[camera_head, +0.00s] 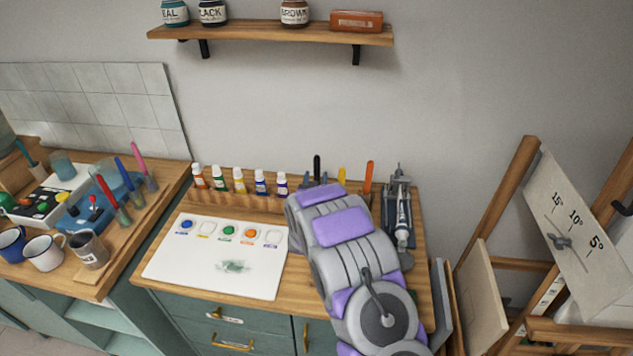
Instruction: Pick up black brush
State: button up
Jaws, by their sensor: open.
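A black brush (317,167) stands upright at the back of the wooden worktop, against the wall; only its upper handle shows. My arm reaches over the worktop from the front. My gripper (316,182) is at the far end of the arm, mostly hidden behind its purple and grey links. Small dark parts of it show just below the black handle, and it is open. The arm hides the lower part of the brush, and I cannot tell whether the handle lies between the fingers.
A yellow handle (341,176) and an orange handle (368,177) stand right of the brush. Several paint tubes (239,181) line the left. A white palette board (208,272) lies in front. A grey stand (400,215) is at right. A shelf (270,33) with jars hangs above.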

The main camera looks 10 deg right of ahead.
aim_at(316, 172)
jog(key=shift+b+x, duration=0.45)
jog(key=shift+x, duration=1.5)
jog(key=shift+r, duration=0.2)
grip_shut()
